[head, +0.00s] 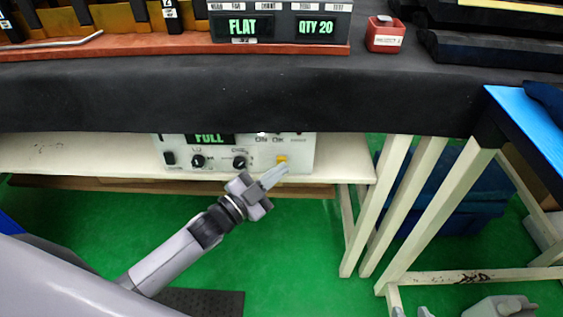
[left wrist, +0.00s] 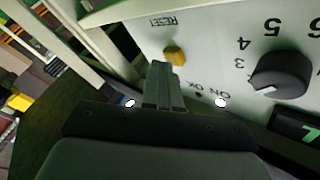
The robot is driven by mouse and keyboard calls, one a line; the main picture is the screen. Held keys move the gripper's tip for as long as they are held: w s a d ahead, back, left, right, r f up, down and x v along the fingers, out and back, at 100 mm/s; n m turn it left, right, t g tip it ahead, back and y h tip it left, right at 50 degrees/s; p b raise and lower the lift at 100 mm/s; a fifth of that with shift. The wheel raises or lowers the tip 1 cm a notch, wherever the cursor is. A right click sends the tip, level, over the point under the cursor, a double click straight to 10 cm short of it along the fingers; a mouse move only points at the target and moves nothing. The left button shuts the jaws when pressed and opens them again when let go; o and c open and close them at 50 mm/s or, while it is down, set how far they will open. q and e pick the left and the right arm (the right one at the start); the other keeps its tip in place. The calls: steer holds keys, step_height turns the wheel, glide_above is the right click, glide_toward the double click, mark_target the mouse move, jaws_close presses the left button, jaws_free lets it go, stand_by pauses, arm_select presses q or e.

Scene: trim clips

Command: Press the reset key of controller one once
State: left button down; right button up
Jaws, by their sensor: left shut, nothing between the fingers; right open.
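A pale controller box (head: 222,156) sits on the white shelf under the table. Its display reads FULL, and its top is hidden by the table edge; I see no number on it. The yellow reset key (head: 282,159) is on the right of its face. In the left wrist view the key (left wrist: 175,56) sits beside an upside-down RESET label. My left gripper (head: 281,170) is shut and empty, its tips (left wrist: 161,70) right at the key; I cannot tell whether they touch. My right gripper (head: 412,311) is open at the bottom edge, mostly cut off.
The dark-covered table (head: 200,95) overhangs the shelf. Black knobs (head: 198,161) are left of the key; one shows large in the left wrist view (left wrist: 280,75). White table legs (head: 440,215) stand at the right. A red box (head: 385,37) is on the table.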

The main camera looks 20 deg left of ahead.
arm_select(q)
steer(key=shift+w, duration=0.2)
stand_by(0.3)
steer(key=shift+s, duration=0.15)
steer(key=shift+s+d+p, duration=0.2)
steer(key=shift+s+p, duration=0.25)
steer(key=shift+s, duration=0.25)
steer(key=s+p, duration=0.1)
steer(key=s, duration=0.1)
steer(key=s+d+p, duration=0.1)
steer(key=s, duration=0.2)
steer(key=shift+d, duration=0.2)
steer(key=shift+w, duration=0.1)
stand_by(0.5)
